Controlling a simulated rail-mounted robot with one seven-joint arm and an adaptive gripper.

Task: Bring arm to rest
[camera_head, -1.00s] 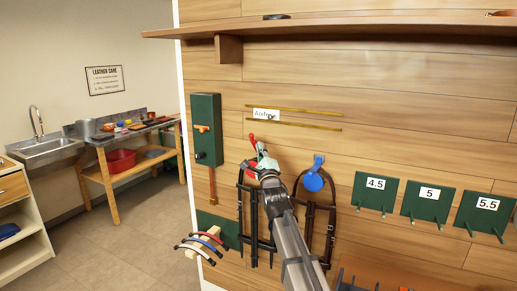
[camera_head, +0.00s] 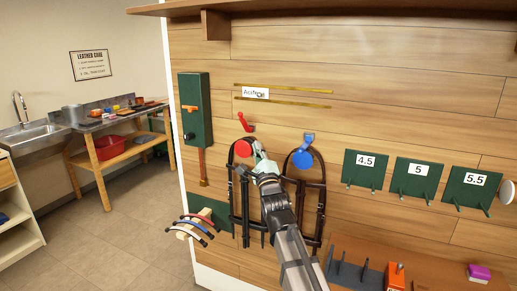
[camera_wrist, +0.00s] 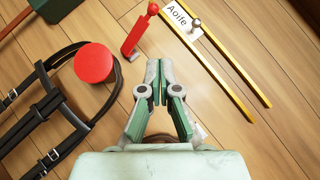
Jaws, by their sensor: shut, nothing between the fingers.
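My arm reaches up toward the wooden wall in the head view, and my gripper (camera_head: 257,150) is at its end, near the red hook. In the wrist view my gripper (camera_wrist: 159,72) is shut and empty, its green fingertips together. A red round bridle holder (camera_head: 243,148) with a dark bridle (camera_head: 236,195) on it is just left of my gripper; the red disc (camera_wrist: 94,63) also shows in the wrist view. A red hook (camera_wrist: 138,33) is beyond the fingertips. My arm hides part of the wall and bridles.
A blue holder (camera_head: 303,160) with another bridle (camera_head: 320,210) hangs to the right. A name card (camera_head: 255,93) sits between brass rails (camera_head: 283,87). Green numbered plates (camera_head: 416,177) are at right. A green box (camera_head: 194,108) and a rack of curved bars (camera_head: 195,230) are at left. The floor at left is clear.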

